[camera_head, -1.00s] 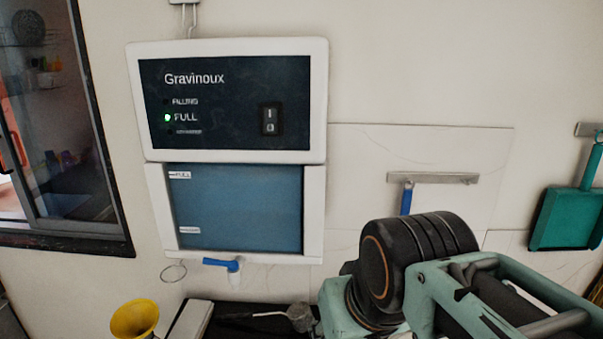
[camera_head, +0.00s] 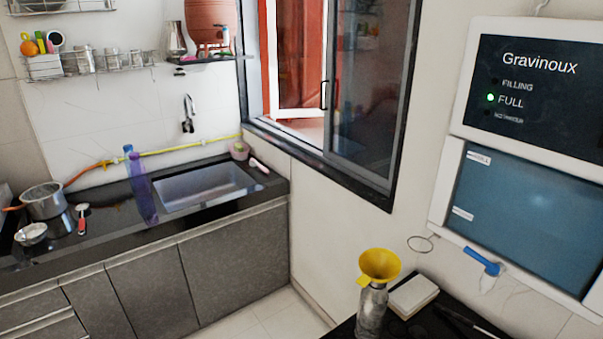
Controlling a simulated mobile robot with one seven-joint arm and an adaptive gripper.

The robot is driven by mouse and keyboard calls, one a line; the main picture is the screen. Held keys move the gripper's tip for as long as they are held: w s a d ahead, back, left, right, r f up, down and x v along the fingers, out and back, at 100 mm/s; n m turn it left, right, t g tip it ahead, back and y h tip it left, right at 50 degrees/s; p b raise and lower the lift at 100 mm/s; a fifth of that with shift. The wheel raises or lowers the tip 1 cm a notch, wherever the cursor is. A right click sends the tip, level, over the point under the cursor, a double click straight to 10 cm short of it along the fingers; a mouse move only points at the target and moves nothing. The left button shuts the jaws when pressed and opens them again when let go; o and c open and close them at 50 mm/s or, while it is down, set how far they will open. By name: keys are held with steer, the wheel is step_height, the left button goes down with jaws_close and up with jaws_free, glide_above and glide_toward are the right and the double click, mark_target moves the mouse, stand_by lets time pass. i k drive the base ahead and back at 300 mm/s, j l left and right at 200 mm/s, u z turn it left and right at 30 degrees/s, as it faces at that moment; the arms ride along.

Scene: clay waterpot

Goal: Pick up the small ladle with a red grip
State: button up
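A small utensil with a red grip (camera_head: 82,224) lies on the dark counter at the left, right of the metal pots. Its pale head points toward the wall. It looks like the small ladle, but it is too small in the picture to be certain of its shape. Nothing holds it. My gripper and arm are not in view.
A steel pot (camera_head: 45,203) and a small pan (camera_head: 32,234) stand left of the utensil. A purple bottle (camera_head: 144,199) and the sink (camera_head: 205,188) are to its right. A yellow funnel (camera_head: 380,266) sits on a bottle at the near dark table. Floor (camera_head: 279,318) shows below the cabinets.

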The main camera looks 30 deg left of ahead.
mark_target(82, 209)
steer(key=u, duration=2.65)
steer(key=i+j+z, duration=0.15)
steer(key=i, duration=0.55)
steer(key=i+j+z, duration=0.15)
steer(key=i+j, duration=0.15)
steer(key=i, duration=0.35)
steer(key=i+j+z, duration=0.15)
steer(key=i+j, duration=0.15)
steer(key=i, duration=0.4)
steer(key=i+j+z, duration=0.15)
steer(key=i+j, duration=0.25)
steer(key=i, duration=0.2)
steer(key=i+j+z, duration=0.15)
steer(key=i+j, duration=0.35)
steer(key=i, duration=0.15)
